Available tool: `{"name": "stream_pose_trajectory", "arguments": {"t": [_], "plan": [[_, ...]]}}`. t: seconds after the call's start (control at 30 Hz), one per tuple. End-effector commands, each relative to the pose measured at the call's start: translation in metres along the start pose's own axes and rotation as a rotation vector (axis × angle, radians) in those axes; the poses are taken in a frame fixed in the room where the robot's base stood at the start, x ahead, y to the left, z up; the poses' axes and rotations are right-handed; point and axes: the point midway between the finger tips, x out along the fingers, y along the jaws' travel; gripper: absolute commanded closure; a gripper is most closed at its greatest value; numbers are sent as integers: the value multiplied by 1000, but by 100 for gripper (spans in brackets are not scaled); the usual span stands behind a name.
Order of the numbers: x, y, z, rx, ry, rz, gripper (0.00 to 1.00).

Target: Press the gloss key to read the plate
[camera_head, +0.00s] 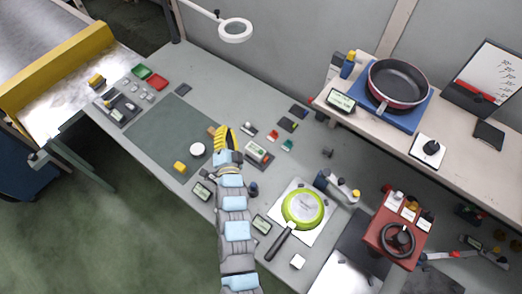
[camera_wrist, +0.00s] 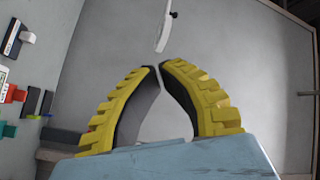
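My gripper (camera_head: 225,134) is above the workbench near the right edge of the dark green mat, with nothing seen in it. In the wrist view its two yellow fingers (camera_wrist: 158,66) curve in and their tips meet or nearly meet. Beside it on the right is a grey device (camera_head: 258,153) with a small display and a red part. Small displays also stand at the bench's front edge (camera_head: 201,191) and left of the green pan (camera_head: 262,224). A white plate (camera_head: 325,219) lies under the green pan (camera_head: 303,209). Key labels are too small to read, so I cannot tell which is the gloss key.
Small red, green and dark pieces (camera_head: 288,145) lie right of my gripper. A ring lamp (camera_head: 235,30) hangs over the back. A shelf with a red pan (camera_head: 398,83) and a red handwheel unit (camera_head: 398,239) stand right.

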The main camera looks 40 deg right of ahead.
Motion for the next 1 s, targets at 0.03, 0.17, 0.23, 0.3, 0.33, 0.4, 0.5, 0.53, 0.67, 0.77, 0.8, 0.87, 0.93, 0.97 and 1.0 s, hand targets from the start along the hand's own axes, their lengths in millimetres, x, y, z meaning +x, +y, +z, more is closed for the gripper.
{"name": "stream_pose_trajectory", "arguments": {"t": [0.03, 0.17, 0.23, 0.3, 0.33, 0.4, 0.5, 0.53, 0.67, 0.77, 0.8, 0.87, 0.93, 0.97, 1.0], "plan": [[8, 9, -5, 38, -12, 41, 100], [22, 34, -9, 144, -61, 149, 100], [28, 46, -11, 205, -86, 206, 100], [33, 57, -14, 266, -110, 261, 100], [35, 62, -14, 292, -122, 286, 100], [39, 71, -17, 356, -143, 339, 100], [43, 84, -22, 445, -173, 414, 100], [44, 87, -24, 473, -181, 435, 100], [45, 100, -30, 594, -220, 531, 100], [44, 106, -35, 689, -249, 601, 100], [43, 108, -37, 724, -261, 629, 100], [41, 111, -41, 779, -278, 671, 100], [39, 112, -46, 844, -298, 717, 100], [38, 113, -49, 870, -305, 735, 100], [36, 114, -51, 904, -317, 762, 100]]}}
